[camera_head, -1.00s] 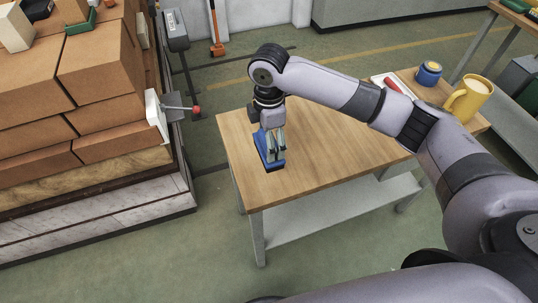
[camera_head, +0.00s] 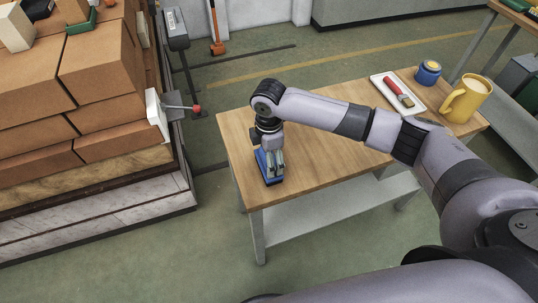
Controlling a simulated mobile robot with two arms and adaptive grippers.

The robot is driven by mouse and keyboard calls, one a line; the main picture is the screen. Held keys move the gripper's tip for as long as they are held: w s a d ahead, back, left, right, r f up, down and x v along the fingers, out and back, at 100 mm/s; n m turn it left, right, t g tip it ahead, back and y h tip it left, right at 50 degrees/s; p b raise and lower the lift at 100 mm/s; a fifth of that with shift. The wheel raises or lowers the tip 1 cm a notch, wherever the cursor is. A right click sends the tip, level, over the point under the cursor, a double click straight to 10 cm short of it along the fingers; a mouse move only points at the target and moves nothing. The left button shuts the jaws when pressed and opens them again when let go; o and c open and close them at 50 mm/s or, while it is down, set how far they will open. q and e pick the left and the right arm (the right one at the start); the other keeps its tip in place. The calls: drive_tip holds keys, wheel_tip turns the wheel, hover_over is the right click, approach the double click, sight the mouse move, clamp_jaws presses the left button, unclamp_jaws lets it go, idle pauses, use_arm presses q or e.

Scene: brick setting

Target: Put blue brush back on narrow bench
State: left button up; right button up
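The blue brush (camera_head: 263,168) is at the left end of the narrow wooden bench (camera_head: 310,170), low at its top. I cannot tell for sure whether it touches the wood. My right gripper (camera_head: 274,170) points down over the bench and is shut on the brush, and its fingers hide part of it. My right arm reaches in from the right, above the bench. My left gripper is not in view.
A white tray with a red-handled brush (camera_head: 398,91), a blue jar (camera_head: 428,72) and a yellow mug (camera_head: 465,100) stand at the bench's far right end. A brick stack (camera_head: 95,75) rises at left. The bench's middle is clear.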

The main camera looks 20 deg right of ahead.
drive_tip(key=o, duration=0.4)
drive_tip(key=shift+r, duration=0.1)
wheel_tip(320, 180, up, 12)
drive_tip(key=shift+r+b, duration=0.1)
drive_tip(key=shift+b, duration=0.8)
